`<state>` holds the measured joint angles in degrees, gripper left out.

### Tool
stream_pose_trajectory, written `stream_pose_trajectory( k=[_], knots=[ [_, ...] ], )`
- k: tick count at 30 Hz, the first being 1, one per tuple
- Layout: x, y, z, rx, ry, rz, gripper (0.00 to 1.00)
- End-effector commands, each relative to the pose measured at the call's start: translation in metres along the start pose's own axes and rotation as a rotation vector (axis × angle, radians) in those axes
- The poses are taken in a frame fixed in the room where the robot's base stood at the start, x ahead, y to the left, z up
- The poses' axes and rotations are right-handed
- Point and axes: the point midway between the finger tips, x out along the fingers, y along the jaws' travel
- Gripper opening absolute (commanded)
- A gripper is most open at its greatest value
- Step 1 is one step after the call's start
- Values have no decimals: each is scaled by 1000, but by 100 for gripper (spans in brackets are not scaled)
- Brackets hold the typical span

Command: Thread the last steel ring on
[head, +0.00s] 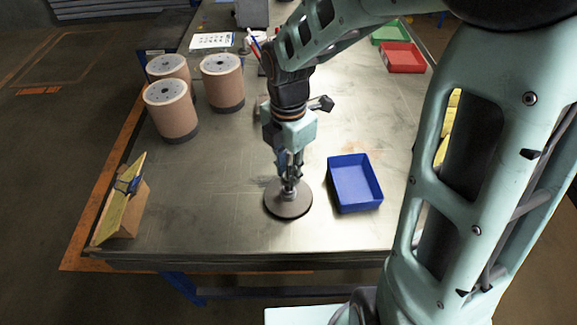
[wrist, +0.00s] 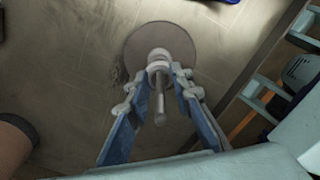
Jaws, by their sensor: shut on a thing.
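A thin steel post (wrist: 160,108) stands up from the disc's middle. My gripper (head: 289,183) points down over the disc, with its fingers (wrist: 158,74) around the post. They are shut on a pale steel ring (wrist: 158,66), which appears to be around the post. Another pale round part (wrist: 158,54) shows just below it, close to the disc. Whether the two touch is hard to tell.
An empty blue tray (head: 372,206) stands right of the disc. Several brown drums (head: 170,110) stand at the back left, and a yellow angled board (head: 122,205) at the left edge. Red (head: 402,58) and green (head: 388,33) trays sit far right. The table's middle left is clear.

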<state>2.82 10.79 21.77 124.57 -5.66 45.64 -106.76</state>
Motion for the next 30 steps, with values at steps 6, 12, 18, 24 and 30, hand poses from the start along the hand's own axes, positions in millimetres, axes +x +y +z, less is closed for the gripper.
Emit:
stream_pose_trajectory(
  k=[6, 12, 18, 24, 30],
  knots=[
    [18, 0, 0, 1, 0, 0, 11],
    [28, 0, 0, 1, 0, 0, 11],
    [33, 0, 0, 1, 0, 0, 11],
    [33, 0, 0, 1, 0, 0, 11],
    [33, 0, 0, 1, 0, 0, 26]
  ],
)
